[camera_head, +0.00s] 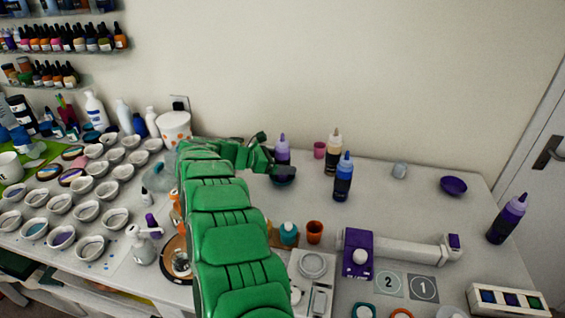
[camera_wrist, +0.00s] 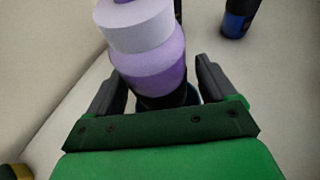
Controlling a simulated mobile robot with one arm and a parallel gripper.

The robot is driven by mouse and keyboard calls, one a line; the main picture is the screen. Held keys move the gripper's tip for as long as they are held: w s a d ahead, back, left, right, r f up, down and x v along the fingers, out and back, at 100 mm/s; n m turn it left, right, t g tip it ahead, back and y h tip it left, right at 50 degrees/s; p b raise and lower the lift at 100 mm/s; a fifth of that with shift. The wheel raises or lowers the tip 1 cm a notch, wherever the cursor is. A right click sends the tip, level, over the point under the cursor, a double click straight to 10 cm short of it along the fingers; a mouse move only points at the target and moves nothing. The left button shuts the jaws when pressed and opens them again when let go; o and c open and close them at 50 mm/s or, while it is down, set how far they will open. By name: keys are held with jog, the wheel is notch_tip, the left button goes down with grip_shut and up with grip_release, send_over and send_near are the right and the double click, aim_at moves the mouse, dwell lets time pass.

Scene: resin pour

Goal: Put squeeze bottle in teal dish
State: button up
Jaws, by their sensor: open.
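A purple squeeze bottle (camera_head: 282,150) with a pale lilac cap stands upright near the back wall. In the wrist view the bottle (camera_wrist: 150,65) rises between the two fingers. Its base is dark and partly hidden by my gripper. A dark teal dish (camera_head: 285,182) shows at the foot of the bottle, mostly covered by my gripper and the bottle. The bottle appears to stand in it, though the contact is hidden. My gripper (camera_head: 270,165) is open, with one finger on each side of the bottle; it also shows in the wrist view (camera_wrist: 160,90).
A pink cup (camera_head: 320,150) is behind. A purple bowl (camera_head: 453,186) and another purple bottle (camera_head: 507,220) are farther right. Several white cups fill the left. The back right has free room.

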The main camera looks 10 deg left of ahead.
jog(key=shift+r, duration=0.15)
jog(key=v, duration=1.2)
